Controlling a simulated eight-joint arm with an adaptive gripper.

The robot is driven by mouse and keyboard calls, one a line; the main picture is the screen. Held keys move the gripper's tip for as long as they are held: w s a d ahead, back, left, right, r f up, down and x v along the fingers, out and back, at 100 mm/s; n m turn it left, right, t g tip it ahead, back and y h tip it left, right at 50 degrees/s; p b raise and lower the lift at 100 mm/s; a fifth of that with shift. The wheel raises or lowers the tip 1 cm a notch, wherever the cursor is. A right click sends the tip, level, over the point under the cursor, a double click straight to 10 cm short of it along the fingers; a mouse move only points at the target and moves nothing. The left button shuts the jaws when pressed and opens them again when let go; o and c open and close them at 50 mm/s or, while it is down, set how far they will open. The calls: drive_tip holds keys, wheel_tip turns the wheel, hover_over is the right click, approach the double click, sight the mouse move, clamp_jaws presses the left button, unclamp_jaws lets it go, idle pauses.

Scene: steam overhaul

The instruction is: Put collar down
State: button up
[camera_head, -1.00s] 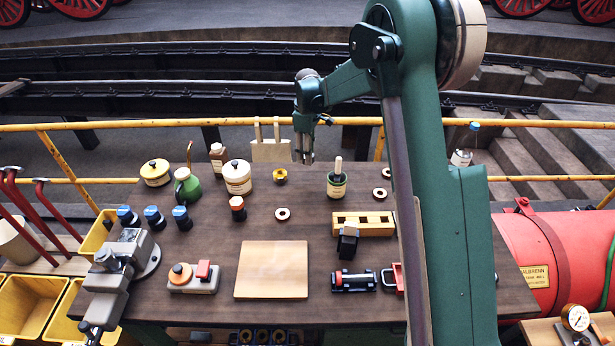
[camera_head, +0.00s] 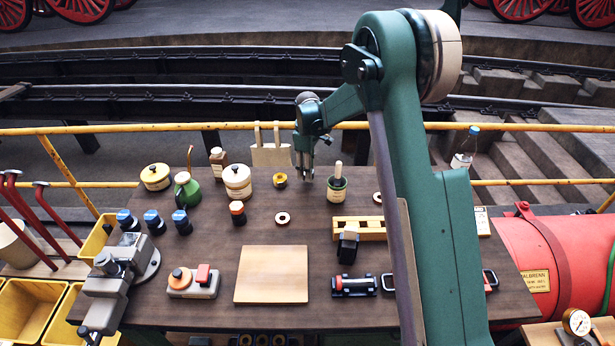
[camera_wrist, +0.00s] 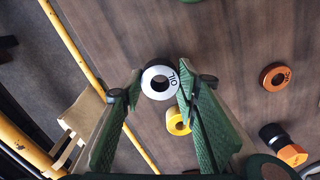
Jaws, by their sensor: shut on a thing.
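My gripper (camera_wrist: 160,90) is shut on a white ring-shaped collar (camera_wrist: 160,83) marked OIL, with a fingertip on either side of it. In the head view my gripper (camera_head: 304,174) points down over the back of the workbench (camera_head: 225,245), between a yellow ring-like part (camera_head: 280,181) and a dark green pot (camera_head: 337,190). The collar is too small to make out there. Whether it touches the bench I cannot tell. In the wrist view the yellow part (camera_wrist: 178,122) lies beside the collar, partly hidden.
Another ring (camera_head: 282,218) lies in front of my gripper; it looks orange in the wrist view (camera_wrist: 276,76). A black and orange part (camera_head: 237,213) and a cream pot (camera_head: 237,181) stand to the left. A yellow railing (camera_head: 220,126) runs behind the bench. A wooden board (camera_head: 271,274) lies in front.

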drive_tip(key=shift+f, duration=1.6)
drive_tip(key=shift+f, duration=0.1)
drive_tip(key=o, duration=1.1)
drive_tip(key=shift+o, duration=0.2)
wheel_tip(320, 180, up, 12)
